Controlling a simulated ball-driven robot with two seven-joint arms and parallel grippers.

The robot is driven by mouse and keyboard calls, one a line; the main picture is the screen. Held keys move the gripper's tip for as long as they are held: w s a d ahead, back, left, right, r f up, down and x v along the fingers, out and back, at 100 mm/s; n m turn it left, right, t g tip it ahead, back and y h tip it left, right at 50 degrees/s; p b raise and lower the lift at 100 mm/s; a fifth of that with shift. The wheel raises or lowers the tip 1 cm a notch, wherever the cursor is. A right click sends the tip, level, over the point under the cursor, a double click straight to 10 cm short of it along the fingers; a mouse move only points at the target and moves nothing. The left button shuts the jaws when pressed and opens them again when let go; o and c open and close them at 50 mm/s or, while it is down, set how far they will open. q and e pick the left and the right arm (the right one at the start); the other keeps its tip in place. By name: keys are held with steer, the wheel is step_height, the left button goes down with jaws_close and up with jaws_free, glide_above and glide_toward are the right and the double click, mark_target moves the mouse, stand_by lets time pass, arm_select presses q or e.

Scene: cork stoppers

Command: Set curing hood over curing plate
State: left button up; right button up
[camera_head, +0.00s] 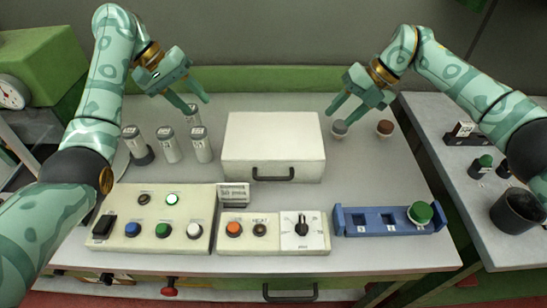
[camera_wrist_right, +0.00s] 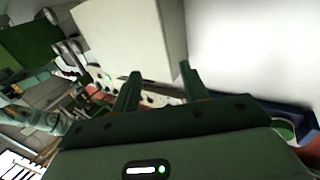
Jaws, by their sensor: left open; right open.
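A cream box with a dark front handle (camera_head: 273,140), which looks like the curing hood, stands in the middle of the table; it also shows at the top of the right wrist view (camera_wrist_right: 140,30). No curing plate is visible; I cannot tell whether it is under the box. My left gripper (camera_head: 197,104) is open and empty, above the table behind and left of the box.
Several grey-white canisters (camera_head: 170,145) stand left of the box. A brown stopper (camera_head: 385,128) lies right of it. Button panels (camera_head: 158,220) and a dial panel (camera_head: 275,244) line the front, with a blue rack (camera_head: 440,226) holding a green-topped piece. A side table (camera_head: 470,190) stands right.

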steer(key=shift+v, duration=2.2)
